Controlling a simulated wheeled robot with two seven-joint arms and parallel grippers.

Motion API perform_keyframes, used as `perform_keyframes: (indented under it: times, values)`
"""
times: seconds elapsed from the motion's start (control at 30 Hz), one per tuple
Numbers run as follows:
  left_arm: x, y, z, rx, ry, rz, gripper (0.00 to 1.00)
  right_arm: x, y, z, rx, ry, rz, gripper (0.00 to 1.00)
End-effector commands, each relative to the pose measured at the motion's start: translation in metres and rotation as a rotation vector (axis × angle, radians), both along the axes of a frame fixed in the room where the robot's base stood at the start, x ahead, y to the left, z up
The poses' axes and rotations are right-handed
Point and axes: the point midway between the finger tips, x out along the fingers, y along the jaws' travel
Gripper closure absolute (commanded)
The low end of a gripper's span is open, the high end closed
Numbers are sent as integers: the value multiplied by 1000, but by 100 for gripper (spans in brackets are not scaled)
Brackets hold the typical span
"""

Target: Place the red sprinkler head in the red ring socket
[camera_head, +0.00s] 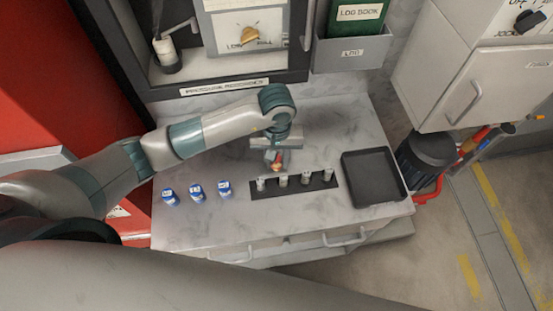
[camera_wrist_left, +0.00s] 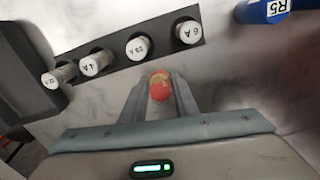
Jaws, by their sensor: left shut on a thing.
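My left gripper (camera_head: 277,166) is shut on the red sprinkler head (camera_head: 276,159), just behind the black rack, above the marble counter. In the left wrist view the head is a red-orange rounded piece (camera_wrist_left: 161,86) between the two grey fingers (camera_wrist_left: 160,95). Its other end is hidden. I cannot make out a red ring socket in either view. My right gripper is not in view.
The black rack (camera_head: 294,188) holds several upright, white-topped metal cylinders. Three blue labelled cans (camera_head: 197,192) stand to its left. An empty black tray (camera_head: 372,177) lies to its right. The front strip of the counter (camera_head: 230,225) is clear.

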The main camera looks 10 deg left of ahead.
Motion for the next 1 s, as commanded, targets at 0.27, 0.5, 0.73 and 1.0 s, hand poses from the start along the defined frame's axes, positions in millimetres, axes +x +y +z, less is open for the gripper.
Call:
perform_keyframes:
  times: [0.27,0.5,0.73,1.0]
  values:
    - [0,0,-3,0,0,0,54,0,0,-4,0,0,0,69]
    - [0,0,-2,0,0,0,54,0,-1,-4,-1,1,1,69]
    - [0,0,3,0,1,0,54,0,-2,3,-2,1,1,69]
    - [1,1,42,1,-3,-2,54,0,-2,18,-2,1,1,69]
